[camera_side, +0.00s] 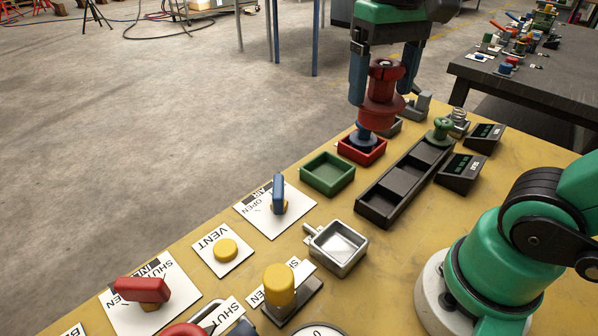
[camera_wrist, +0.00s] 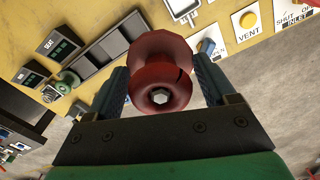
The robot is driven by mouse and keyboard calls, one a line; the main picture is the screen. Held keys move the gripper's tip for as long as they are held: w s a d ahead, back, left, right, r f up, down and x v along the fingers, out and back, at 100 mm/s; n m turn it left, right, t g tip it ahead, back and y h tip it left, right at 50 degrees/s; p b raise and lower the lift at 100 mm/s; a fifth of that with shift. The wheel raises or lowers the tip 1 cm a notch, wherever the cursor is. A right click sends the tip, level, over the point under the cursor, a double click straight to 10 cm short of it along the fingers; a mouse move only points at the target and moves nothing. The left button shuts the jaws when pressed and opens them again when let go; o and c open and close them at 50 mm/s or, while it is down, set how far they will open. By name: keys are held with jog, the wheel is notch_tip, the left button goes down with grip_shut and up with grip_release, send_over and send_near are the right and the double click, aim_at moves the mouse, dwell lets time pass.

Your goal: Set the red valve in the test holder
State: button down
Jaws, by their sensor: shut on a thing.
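The red valve (camera_side: 381,105), a flanged spool, is upright between the fingers of my gripper (camera_side: 384,80), which is shut on it. In the wrist view the red valve (camera_wrist: 160,62) fills the space between the two fingers of my gripper (camera_wrist: 162,80). In the side view it appears just above a blue spool (camera_side: 364,135) in a red tray (camera_side: 372,153); I cannot tell the gap. A long black rack (camera_side: 400,186) with several square compartments lies to the right, with a green spool (camera_side: 439,131) at its far end. No readable label tells which is the test holder.
Two small black displays (camera_side: 459,172) stand beside the rack. A green tray (camera_side: 327,174) is empty, as is a metal square tray (camera_side: 338,246) with a handle. A blue lever (camera_side: 279,194), a yellow button (camera_side: 226,250) and a red lever (camera_side: 142,289) stand on white plates nearer.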

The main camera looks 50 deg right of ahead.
jog(key=s+a+n, duration=0.1)
jog(key=a+n, duration=0.3)
jog(key=a, duration=0.2)
notch_tip(320, 180, down, 20)
jog(key=shift+r, duration=0.15)
dwell(0.4)
jog(key=shift+f, duration=0.35)
grip_release()
jog(key=shift+r, duration=0.15)
